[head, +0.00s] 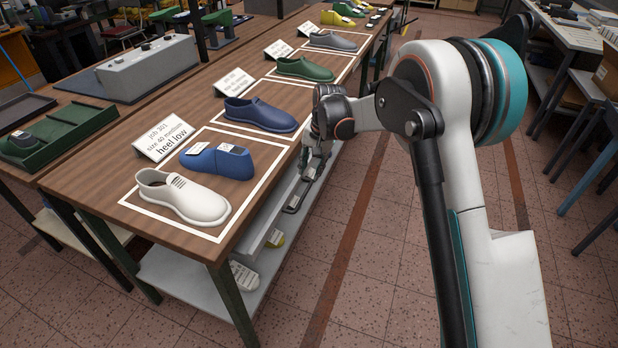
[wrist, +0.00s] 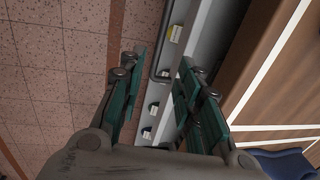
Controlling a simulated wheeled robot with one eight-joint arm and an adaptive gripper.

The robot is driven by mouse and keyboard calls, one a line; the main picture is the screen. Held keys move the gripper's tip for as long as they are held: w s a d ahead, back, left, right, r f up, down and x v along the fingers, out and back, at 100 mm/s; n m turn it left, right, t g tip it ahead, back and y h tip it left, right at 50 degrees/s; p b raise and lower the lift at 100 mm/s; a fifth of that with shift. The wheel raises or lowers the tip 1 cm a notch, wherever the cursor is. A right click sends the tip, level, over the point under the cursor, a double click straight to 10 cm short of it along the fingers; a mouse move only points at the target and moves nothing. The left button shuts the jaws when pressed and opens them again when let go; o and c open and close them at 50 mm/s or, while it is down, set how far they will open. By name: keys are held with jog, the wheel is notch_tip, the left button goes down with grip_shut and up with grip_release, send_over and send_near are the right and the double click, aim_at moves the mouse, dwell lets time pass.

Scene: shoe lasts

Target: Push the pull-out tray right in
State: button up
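The grey pull-out tray (head: 266,226) runs under the right edge of the wooden table and shows as a long strip sticking out past that edge. A dark bar handle (head: 297,196) is on its outer side. In the wrist view the tray (wrist: 209,32) passes beside the table edge, and the handle (wrist: 157,62) lies between the fingers in the picture. My gripper (head: 318,160) is at the tray's far part, low beside the table, and partly hidden by my wrist. In the wrist view my gripper (wrist: 160,68) is open and empty. Contact with the handle cannot be told.
The wooden table (head: 100,180) carries a white shoe (head: 187,196), a blue last (head: 218,160), a blue shoe (head: 260,114) and sign cards. A lower shelf (head: 190,280) holds a white last (head: 243,277). The tiled floor (head: 375,270) right of the table is clear.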

jog(key=shift+d+r, duration=0.15)
jog(key=shift+r, duration=0.55)
jog(key=t+y, duration=0.4)
jog(key=y, duration=0.9)
send_near(303, 196)
jog(key=b+x, duration=0.1)
jog(key=x, duration=0.2)
jog(key=b+x, duration=0.1)
jog(key=x, duration=0.3)
jog(key=b+x, duration=0.2)
jog(key=x, duration=0.1)
jog(key=shift+w+f, duration=0.4)
grip_shut()
